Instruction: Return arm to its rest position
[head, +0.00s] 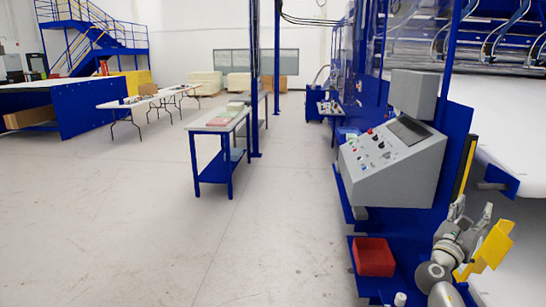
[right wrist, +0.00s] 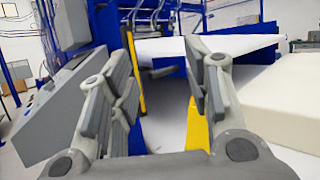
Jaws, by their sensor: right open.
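My right gripper (head: 472,212) is at the lower right in the head view, raised beside the blue machine frame. Its grey fingers stand apart with nothing between them. In the right wrist view, the open fingers (right wrist: 160,75) frame a gap with the machine behind. My left gripper is not in view. The grey control console (head: 385,165) with buttons and a dark screen stands to the left of the right gripper. A yellow part (head: 490,248) is close beside the gripper; whether they touch is unclear.
A red bin (head: 373,257) is low on the blue base, left of my right arm. White foam (right wrist: 275,105) lies at the right in the wrist view. A blue-legged table (head: 213,124) stands mid-floor. The grey floor (head: 130,230) at the left is clear.

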